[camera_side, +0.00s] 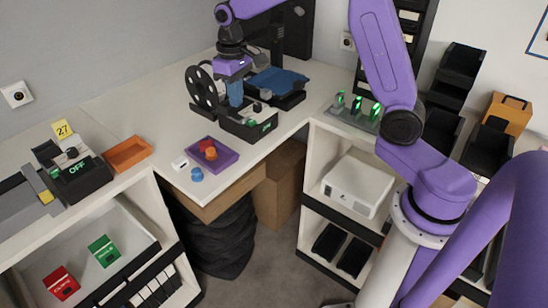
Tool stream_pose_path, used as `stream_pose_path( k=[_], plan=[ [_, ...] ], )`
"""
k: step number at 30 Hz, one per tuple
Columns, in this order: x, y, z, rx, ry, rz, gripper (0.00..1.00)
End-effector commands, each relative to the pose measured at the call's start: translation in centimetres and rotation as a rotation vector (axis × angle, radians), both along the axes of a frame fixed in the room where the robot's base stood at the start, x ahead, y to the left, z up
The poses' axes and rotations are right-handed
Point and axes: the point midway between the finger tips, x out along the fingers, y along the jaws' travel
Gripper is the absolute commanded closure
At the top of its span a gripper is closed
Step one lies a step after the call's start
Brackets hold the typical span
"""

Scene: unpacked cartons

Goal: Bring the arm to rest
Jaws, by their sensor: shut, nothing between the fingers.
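My gripper (236,101) points down above the black device with a green-lit panel (250,125) at the back of the white counter. Its blue fingers are shut, and I see nothing held between them. The fingertips are close to the device's top; I cannot tell whether they touch it. My purple arm reaches from the right, over the gap between the counters, and its upper part leaves the top of the picture.
A black reel (200,92) stands just left of my gripper, and a blue-topped machine (278,82) is behind right. A purple tray (212,154) holds orange-red pieces. A blue knob-like piece (197,174) is nearby. Green-lit items (357,103) stand on the right counter.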

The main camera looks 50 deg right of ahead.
Motion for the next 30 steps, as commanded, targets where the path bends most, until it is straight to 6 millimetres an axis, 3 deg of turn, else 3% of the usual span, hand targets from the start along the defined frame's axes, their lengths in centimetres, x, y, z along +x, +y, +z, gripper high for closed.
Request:
stream_pose_path(
  k=[6,14,24,30],
  plan=[
    [-6.9,4.0,1.2,0.002,-0.007,0.197,1.00],
    [-15.8,6.2,1.7,0.006,-0.012,0.423,1.00],
    [-27.4,5.0,1.0,0.012,-0.018,0.718,1.00],
    [-32.2,3.2,0.2,0.015,-0.020,0.855,1.00]
  ],
)
